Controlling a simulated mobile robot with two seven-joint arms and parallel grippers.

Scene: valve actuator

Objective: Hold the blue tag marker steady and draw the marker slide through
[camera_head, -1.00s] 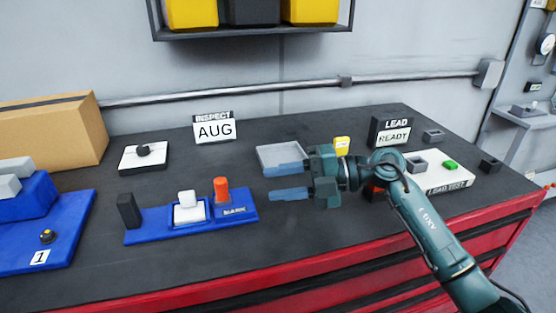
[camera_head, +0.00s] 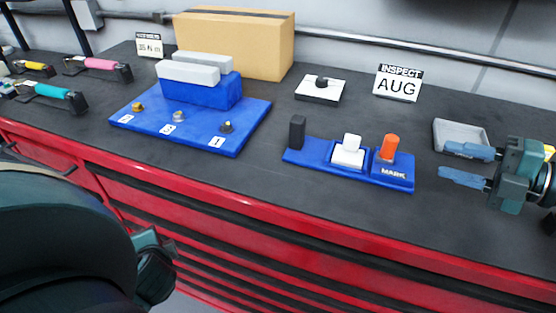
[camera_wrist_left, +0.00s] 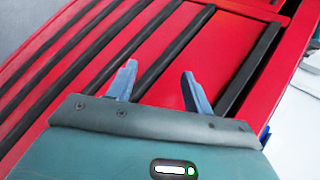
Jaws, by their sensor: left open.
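The blue tag marker (camera_head: 323,158) sits on the dark bench top, right of centre in the head view. It has a black upright block (camera_head: 297,132) at its left end, a white slide piece (camera_head: 348,152) in the middle and an orange knob (camera_head: 390,147) above the MARK label. My right gripper (camera_head: 452,161) is open and empty, to the right of the marker and apart from it. In the left wrist view my left gripper (camera_wrist_left: 157,80) is open and empty, facing the red drawer fronts. My left arm is low at the left of the head view.
A blue fixture with grey blocks (camera_head: 245,112) stands left of the marker, with a cardboard box (camera_head: 245,45) behind. An INSPECT AUG sign (camera_head: 397,84) and a grey tray (camera_head: 460,132) are at the right. Teal and pink tools lie far left. Bench is clear before the marker.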

